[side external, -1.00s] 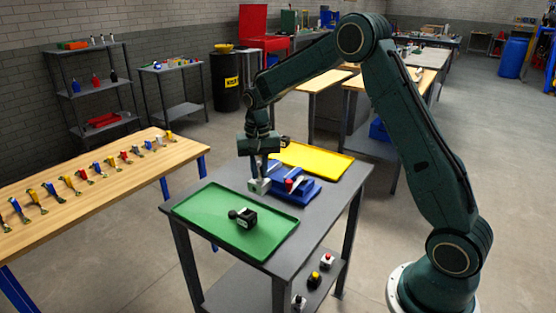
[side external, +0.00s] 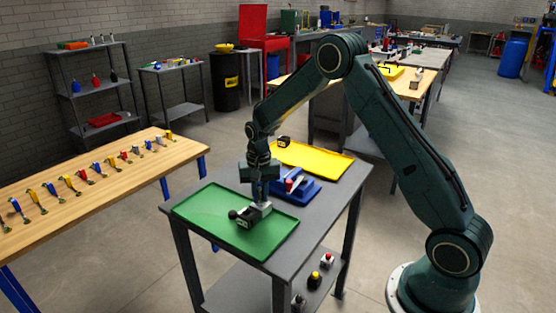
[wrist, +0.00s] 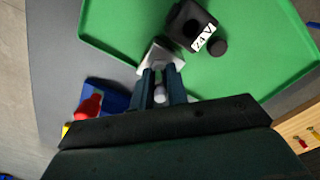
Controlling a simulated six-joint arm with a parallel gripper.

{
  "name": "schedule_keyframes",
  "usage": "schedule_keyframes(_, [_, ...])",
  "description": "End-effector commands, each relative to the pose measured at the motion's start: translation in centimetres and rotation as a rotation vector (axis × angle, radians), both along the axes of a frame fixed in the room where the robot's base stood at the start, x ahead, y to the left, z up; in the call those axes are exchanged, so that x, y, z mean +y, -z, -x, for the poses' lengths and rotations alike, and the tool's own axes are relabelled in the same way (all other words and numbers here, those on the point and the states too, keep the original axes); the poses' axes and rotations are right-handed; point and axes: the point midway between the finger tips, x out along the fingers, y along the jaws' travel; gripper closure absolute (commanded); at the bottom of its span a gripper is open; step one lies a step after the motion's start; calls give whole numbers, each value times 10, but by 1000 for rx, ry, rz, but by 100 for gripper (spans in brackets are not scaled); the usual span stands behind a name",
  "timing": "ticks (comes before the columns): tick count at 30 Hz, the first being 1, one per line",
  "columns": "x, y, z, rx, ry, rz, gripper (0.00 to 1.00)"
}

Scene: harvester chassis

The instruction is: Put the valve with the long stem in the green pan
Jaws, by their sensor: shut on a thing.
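My gripper (side external: 261,196) is shut on a grey valve (side external: 263,208), which has a silvery block-like body. In the wrist view the fingers (wrist: 161,88) close around its pale stem, and the grey body (wrist: 158,54) shows beyond the fingertips. The stem is mostly hidden by the fingers.
A black part marked 24V (wrist: 190,25) lies in the green pan close beside the held valve. The yellow pan (side external: 318,160) holds a small black part (side external: 284,142). The green pan's left side is clear.

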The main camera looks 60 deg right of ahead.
Motion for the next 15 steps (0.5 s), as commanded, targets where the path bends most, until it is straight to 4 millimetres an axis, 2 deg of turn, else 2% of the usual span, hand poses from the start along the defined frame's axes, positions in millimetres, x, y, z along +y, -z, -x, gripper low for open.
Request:
schedule_keyframes(14, [0, 5, 0, -1, 0, 0, 100])
schedule_keyframes(15, [0, 6, 0, 0, 0, 0, 80])
